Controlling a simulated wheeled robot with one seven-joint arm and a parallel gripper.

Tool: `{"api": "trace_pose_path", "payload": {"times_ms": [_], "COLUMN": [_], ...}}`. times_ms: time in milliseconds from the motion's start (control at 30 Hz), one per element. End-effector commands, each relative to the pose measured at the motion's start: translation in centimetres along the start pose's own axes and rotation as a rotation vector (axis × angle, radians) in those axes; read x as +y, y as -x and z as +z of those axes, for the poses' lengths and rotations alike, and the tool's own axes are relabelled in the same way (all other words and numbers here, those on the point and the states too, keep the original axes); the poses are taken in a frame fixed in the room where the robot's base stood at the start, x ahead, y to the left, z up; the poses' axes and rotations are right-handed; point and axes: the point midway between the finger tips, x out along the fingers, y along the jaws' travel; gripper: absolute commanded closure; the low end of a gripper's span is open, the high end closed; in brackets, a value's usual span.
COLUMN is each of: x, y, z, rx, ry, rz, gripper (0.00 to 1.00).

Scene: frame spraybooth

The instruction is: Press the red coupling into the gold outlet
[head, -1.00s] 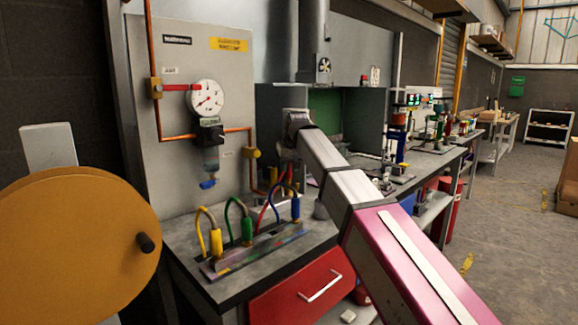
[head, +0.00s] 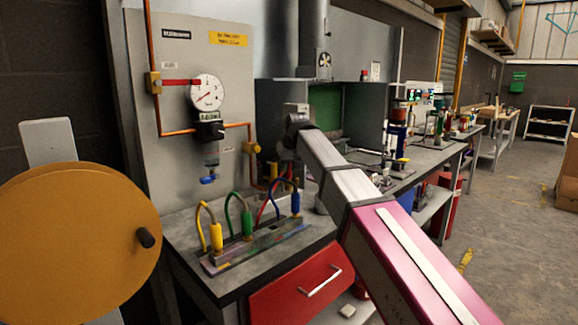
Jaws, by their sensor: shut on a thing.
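The gold outlet (head: 251,148) sits at the end of a copper pipe on the grey wall panel. My gripper (head: 284,160) is small and dark beneath the end of my arm, just right of the outlet and slightly lower. It is shut, with the red hose (head: 266,203) rising toward it from the rack. The red coupling itself is hidden or too small to make out at the jaws. A gap between gripper and outlet shows in the picture, but its depth cannot be told. The hose rack (head: 225,266) stands on the bench below.
The rack holds yellow (head: 216,237), green (head: 247,224) and blue (head: 295,204) couplings with looped hoses, close under my gripper. A gauge (head: 207,92) and a blue-tipped filter (head: 209,160) hang left of the outlet. The booth (head: 374,118) stands behind my arm.

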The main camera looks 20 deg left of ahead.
Motion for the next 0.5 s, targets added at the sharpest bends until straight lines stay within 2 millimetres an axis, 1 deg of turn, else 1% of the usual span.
{"api": "trace_pose_path", "payload": {"times_ms": [33, 67, 100, 133, 167, 400, 500], "x": [0.0, 0.0, 0.0, 0.0, 0.0, 0.0, 0.0], "y": [-0.14, -0.16, -0.14, -0.13, -0.13, -0.11, 0.19], "z": [0.08, 0.09, 0.06, 0.06, 0.06, 0.07, 0.05], "rx": [-0.001, -0.001, -0.001, 0.0, 0.0, -0.001, 0.0], "ry": [0.0, 0.0, 0.0, 0.0, 0.0, 0.0, 0.0], "rz": [0.0, 0.0, 0.0, 0.0, 0.0, 0.0, 0.0], "gripper": [0.99, 0.7, 0.57, 0.47, 0.43, 0.43, 0.43]}}
